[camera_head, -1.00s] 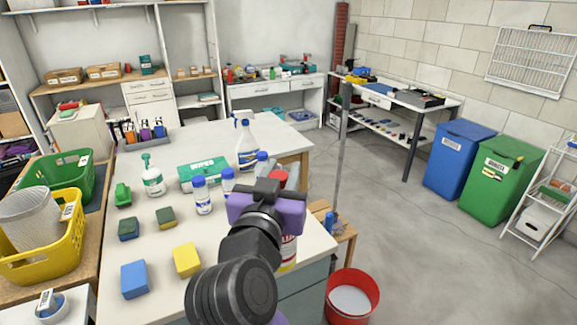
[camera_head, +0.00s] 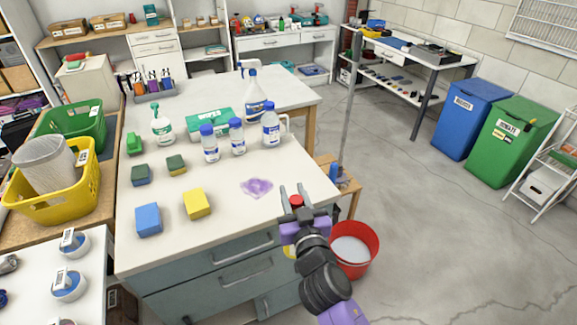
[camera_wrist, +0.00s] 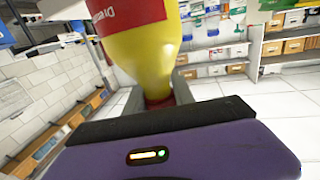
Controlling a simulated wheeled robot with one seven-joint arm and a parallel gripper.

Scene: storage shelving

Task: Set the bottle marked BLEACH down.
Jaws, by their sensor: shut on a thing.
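My gripper (camera_head: 297,192) is shut on the neck of a yellow bottle with a red cap (camera_head: 296,202). The head view shows its cap between the fingers and a little yellow below; my arm hides most of it. The wrist view shows its yellow body (camera_wrist: 155,55) and a red label (camera_wrist: 125,12) with partly cut-off white lettering; I cannot read BLEACH on it. It is held at the near right edge of the white-topped workbench (camera_head: 225,222); whether it touches anything is hidden. A white handled jug with a blue cap (camera_head: 271,128) stands on the bench; its label is too small to read.
A purple puddle (camera_head: 257,187) lies on the bench left of my gripper. Blue-capped bottles (camera_head: 210,145), a spray bottle (camera_head: 255,98), and sponges (camera_head: 148,219) stand or lie farther left and back. A red bucket (camera_head: 352,252) is on the floor at right.

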